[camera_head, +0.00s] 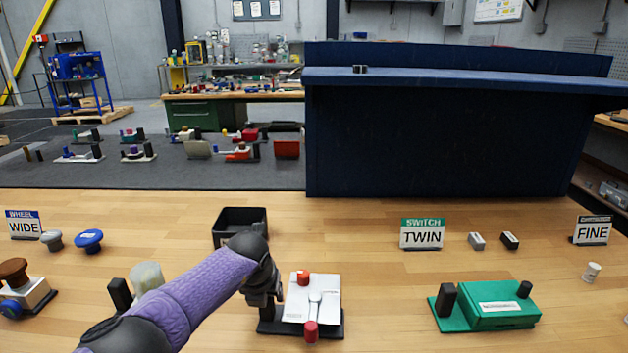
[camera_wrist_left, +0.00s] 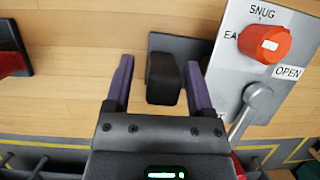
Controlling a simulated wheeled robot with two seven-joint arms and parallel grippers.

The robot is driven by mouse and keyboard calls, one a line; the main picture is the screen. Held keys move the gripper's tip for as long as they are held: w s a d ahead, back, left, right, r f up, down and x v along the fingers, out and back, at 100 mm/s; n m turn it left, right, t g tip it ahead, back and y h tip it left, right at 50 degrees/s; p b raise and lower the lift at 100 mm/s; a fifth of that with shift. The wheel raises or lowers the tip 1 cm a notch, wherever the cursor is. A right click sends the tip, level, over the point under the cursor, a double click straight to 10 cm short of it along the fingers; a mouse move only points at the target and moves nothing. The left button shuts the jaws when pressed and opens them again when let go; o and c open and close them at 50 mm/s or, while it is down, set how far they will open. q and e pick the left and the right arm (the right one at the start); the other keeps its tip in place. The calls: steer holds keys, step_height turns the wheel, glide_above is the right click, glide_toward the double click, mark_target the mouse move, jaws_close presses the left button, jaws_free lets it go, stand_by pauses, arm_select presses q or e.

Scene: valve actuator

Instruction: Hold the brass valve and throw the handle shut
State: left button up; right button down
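My left gripper (camera_wrist_left: 158,64) is open, with one purple finger on each side of a black upright block (camera_wrist_left: 163,80) and a gap showing on both sides. In the head view this gripper (camera_head: 264,300) is at the left edge of a white-topped unit (camera_head: 328,292) on a black base. The unit has a red knob (camera_wrist_left: 264,40) near SNUG and EA lettering, an OPEN label and a grey lever (camera_wrist_left: 250,104). The lever's red end (camera_head: 311,331) points toward me in the head view. I see no clearly brass-coloured valve. My right gripper is not in view.
A black bin (camera_head: 240,222) stands behind my left arm. A green unit (camera_head: 488,305) is to the right, below the TWIN sign (camera_head: 422,234). A brown-topped unit (camera_head: 14,272) is at far left. The wooden table between the white and green units is clear.

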arm_select(q)
steer(key=shift+o, duration=0.5)
steer(key=shift+r, duration=0.1)
steer(key=shift+r, duration=0.1)
